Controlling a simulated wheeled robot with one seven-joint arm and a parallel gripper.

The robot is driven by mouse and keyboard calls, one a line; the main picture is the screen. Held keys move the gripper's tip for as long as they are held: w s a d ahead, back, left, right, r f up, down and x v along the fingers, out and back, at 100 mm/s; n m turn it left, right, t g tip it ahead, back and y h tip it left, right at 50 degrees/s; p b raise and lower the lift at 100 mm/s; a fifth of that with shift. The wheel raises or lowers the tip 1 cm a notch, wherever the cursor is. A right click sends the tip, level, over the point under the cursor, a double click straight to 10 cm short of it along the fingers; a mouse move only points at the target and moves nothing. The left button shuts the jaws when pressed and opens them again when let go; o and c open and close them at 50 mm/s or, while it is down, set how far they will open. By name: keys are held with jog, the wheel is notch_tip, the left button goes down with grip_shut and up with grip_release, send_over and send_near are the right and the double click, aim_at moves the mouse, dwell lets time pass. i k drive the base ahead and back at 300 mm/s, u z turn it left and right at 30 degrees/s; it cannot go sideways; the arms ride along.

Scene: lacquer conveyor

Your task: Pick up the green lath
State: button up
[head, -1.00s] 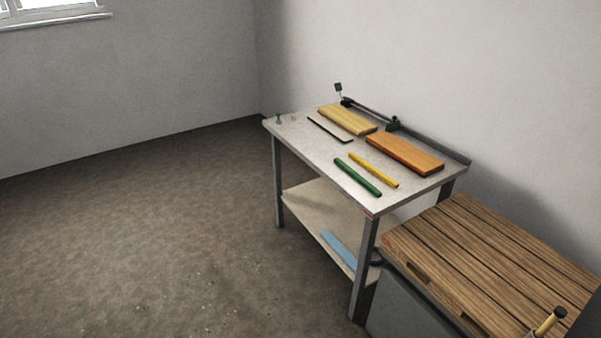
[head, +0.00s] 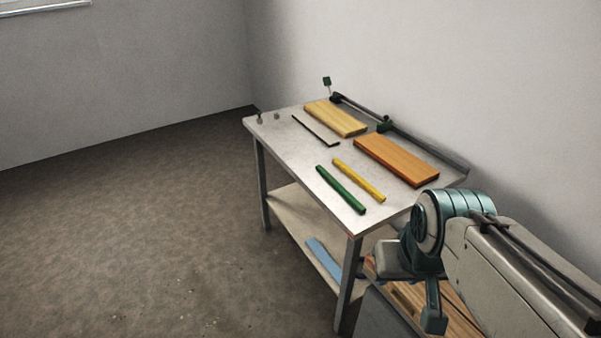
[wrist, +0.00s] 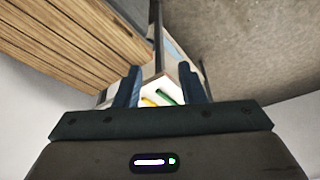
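The green lath (head: 341,190) lies flat on the grey table (head: 283,158) near its front edge. A yellow lath (head: 359,180) lies beside it, roughly parallel. In the wrist view the green lath (wrist: 166,96) and the yellow lath (wrist: 149,101) show small and distant between the fingers. My gripper (wrist: 160,82) is open and empty, its two blue fingers apart. In the head view my arm comes in at the lower right, over the slatted wooden top and short of the table; the gripper's fingers are hard to make out there.
A pale board (head: 336,118), an orange-brown board (head: 396,160) and a thin dark strip (head: 315,131) lie on the table. A rail with green-black clamps (head: 384,124) runs along the back edge. The slatted wooden top (wrist: 75,40) stands close by. The floor at left is clear.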

aim_at(341, 189)
jog(key=u, duration=0.05)
jog(key=i, duration=0.25)
jog(key=u, duration=1.05)
jog(key=i, duration=2.75)
jog(key=z, duration=3.6)
